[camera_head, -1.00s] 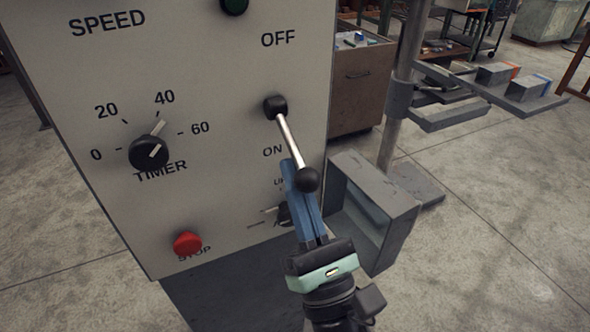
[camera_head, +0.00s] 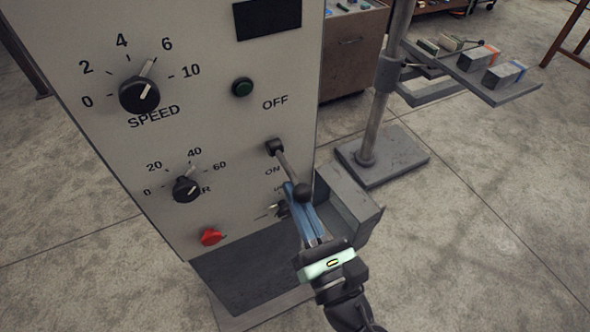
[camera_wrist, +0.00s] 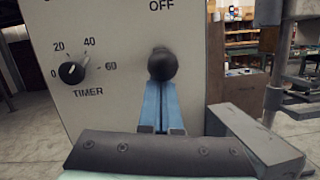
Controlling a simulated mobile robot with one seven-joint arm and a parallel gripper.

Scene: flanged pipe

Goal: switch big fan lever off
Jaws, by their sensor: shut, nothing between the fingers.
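The big lever (camera_head: 287,164) is on the panel's right side, between the OFF label above and the ON label beside it. Its metal rod runs from a dark pivot down and outward to a black ball knob (camera_head: 304,193). My gripper (camera_head: 290,186) has blue fingers, shut and empty, with their tips just under or beside the knob; I cannot tell if they touch. In the wrist view the knob (camera_wrist: 162,65) stands straight above the fingertips (camera_wrist: 160,86) and hides the rod.
The grey control panel (camera_head: 225,130) carries a speed dial (camera_head: 139,95), a timer dial (camera_head: 186,190), a green button (camera_head: 242,87) and a red stop button (camera_head: 211,237). A metal stand (camera_head: 378,100) is behind.

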